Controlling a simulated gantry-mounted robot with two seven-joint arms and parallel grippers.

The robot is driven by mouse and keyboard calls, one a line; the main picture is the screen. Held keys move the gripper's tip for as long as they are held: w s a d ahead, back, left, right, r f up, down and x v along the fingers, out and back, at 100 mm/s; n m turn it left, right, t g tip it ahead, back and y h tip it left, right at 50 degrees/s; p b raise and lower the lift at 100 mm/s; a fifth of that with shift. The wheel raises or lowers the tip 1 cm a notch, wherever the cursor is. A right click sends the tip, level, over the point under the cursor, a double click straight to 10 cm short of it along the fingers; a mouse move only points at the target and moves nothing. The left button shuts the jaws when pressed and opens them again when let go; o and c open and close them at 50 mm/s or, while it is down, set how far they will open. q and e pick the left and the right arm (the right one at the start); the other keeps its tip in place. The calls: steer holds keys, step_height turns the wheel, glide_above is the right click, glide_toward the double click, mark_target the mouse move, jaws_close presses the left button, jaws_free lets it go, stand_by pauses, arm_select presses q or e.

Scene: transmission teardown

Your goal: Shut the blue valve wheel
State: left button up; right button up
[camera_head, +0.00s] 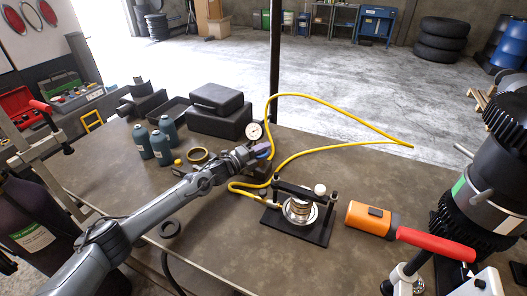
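A small blue-violet part (264,149), which looks like the valve wheel, shows just below the round pressure gauge (254,131) near the middle of the table. My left gripper (256,152) reaches in from the lower left, and its tip is right at this blue part. The fingers are small and overlap the wheel in the picture, so I cannot tell whether they are open, touching or closed on it. Much of the wheel and its fitting is hidden behind the gripper. I do not make out my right gripper.
A yellow hose (340,110) loops over the table from the fitting. A black press-like stand (300,212) and an orange tool (368,218) lie to the right. Green-blue bottles (161,148), a brass ring (198,155) and black cases (216,122) stand left and behind.

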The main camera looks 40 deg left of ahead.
arm_select(q)
steer(key=shift+s+a+r+p, duration=0.15)
steer(key=shift+s+p, duration=0.4)
steer(key=shift+p, duration=0.05)
steer(key=p+v, duration=0.6)
steer(key=v, duration=0.3)
steer(key=shift+s+a+p, duration=0.15)
steer(key=shift+s+p, duration=0.2)
steer(key=shift+p, duration=0.05)
steer(key=shift+o, duration=0.4)
